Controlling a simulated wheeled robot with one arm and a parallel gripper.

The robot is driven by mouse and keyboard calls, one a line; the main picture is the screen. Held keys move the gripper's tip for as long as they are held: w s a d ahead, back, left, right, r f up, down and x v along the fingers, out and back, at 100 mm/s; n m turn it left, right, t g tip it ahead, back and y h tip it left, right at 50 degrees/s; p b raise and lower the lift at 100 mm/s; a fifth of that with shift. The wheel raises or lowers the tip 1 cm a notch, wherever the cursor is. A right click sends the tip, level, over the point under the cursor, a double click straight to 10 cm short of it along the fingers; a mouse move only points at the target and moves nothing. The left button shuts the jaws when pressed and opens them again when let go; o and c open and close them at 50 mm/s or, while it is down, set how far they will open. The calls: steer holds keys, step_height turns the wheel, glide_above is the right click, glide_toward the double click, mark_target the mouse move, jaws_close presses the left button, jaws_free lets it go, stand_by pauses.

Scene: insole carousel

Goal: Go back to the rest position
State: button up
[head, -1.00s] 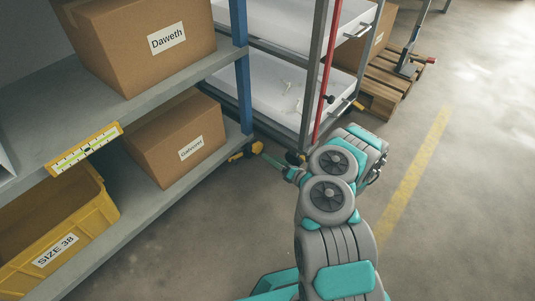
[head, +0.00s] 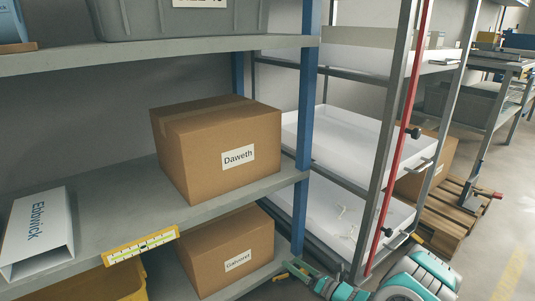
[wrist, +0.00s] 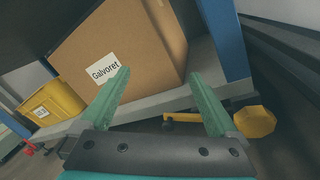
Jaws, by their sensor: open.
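My gripper (wrist: 162,85) is open in the wrist view, with its two green fingers spread and nothing between them. Beyond the fingers is a brown box labelled Galvoret (wrist: 130,50), standing on a grey shelf; the gap between them is hard to judge. In the head view my gripper (head: 291,270) is low in the picture, near the foot of the blue shelf post (head: 304,150) and to the right of the Galvoret box (head: 215,262). My arm runs off the bottom edge there.
A Daweth box (head: 215,160) and a white Ebbwick box (head: 38,228) stand on the middle shelf. A white-tray rack with a red pole (head: 402,140) is close to my arm. A pallet (head: 440,222) lies behind it. Open floor (head: 490,265) shows at the right.

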steer(key=s+a+r+n+g+y, duration=0.2)
steer(key=s+a+r+n+g, duration=0.3)
steer(key=r, duration=0.3)
steer(key=s+a+r+n+g+y, duration=0.35)
steer(key=a+r+n, duration=0.25)
steer(key=a+r, duration=0.25)
steer(key=s+a+r+n+g+h, duration=0.2)
steer(key=s+r+n+g, duration=0.2)
steer(key=s+n, duration=0.3)
steer(key=s+a+r+n+g+h, duration=0.25)
steer(key=s+r+n+g, duration=0.2)
steer(key=s, duration=0.55)
steer(key=s+d+f+n+h, duration=0.1)
steer(key=s+d+n+h, duration=1)
steer(key=s, duration=0.6)
steer(key=s+d+t+h, duration=0.3)
steer(key=s+d+h, duration=0.1)
steer(key=d, duration=0.8)
step_height(320, 180, up, 14)
steer(key=p, duration=1.3)
steer(key=shift+a, duration=0.15)
